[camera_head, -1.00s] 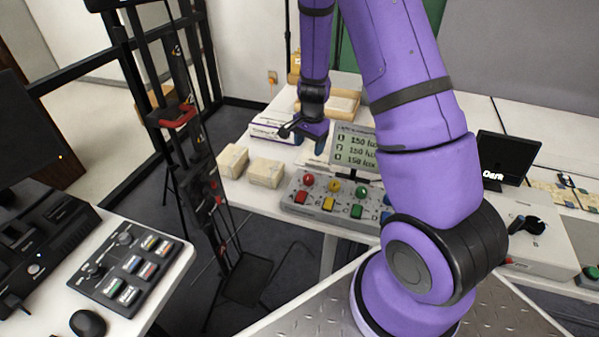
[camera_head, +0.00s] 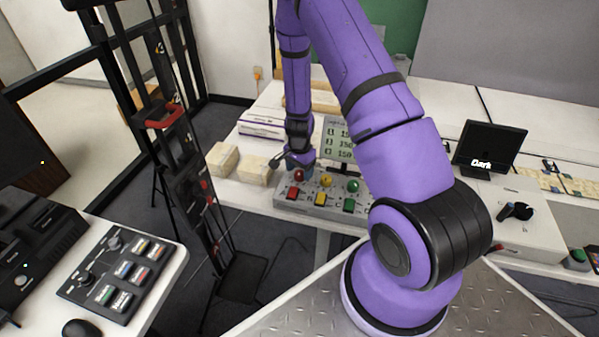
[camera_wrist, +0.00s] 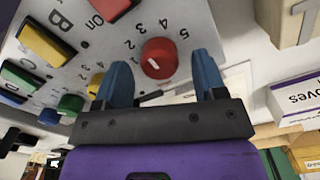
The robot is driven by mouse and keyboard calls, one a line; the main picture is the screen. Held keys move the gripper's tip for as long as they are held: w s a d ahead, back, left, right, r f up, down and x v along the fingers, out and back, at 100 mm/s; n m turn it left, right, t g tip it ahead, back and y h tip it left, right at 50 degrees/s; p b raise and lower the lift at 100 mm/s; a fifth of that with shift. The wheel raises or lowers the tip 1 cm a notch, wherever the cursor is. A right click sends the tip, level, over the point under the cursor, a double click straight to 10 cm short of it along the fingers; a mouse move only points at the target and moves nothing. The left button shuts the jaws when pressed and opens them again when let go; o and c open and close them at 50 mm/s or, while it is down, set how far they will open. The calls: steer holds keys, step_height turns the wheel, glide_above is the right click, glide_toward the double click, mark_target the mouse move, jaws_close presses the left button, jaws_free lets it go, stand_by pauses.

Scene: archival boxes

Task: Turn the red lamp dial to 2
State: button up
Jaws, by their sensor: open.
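The red lamp dial (camera_wrist: 159,58) is a round red knob with a pale pointer mark on a grey control panel (camera_wrist: 185,22), with printed numbers around it in the wrist view. It also shows in the head view (camera_head: 299,174) at the panel's left end. My gripper (camera_wrist: 160,72) is open, with its two blue fingers either side of the near part of the dial, apart from it in the picture. Whether the fingers touch it, I cannot tell. In the head view my gripper (camera_head: 297,158) is just above and behind the dial. The lux display (camera_head: 338,140) is partly hidden by my arm.
The panel also carries a yellow dial (camera_head: 326,180), a green dial (camera_head: 352,186), and red (camera_head: 292,192), yellow (camera_head: 320,198) and green (camera_head: 349,204) buttons. Pale boxes (camera_head: 256,170) stand left of the panel. A white box (camera_wrist: 298,97) labelled "oves" lies nearby.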

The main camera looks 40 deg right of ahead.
steer(key=shift+f, duration=0.55)
steer(key=c, duration=0.9)
steer(key=shift+n, duration=0.4)
steer(key=n, duration=0.3)
steer(key=shift+n, duration=2.1)
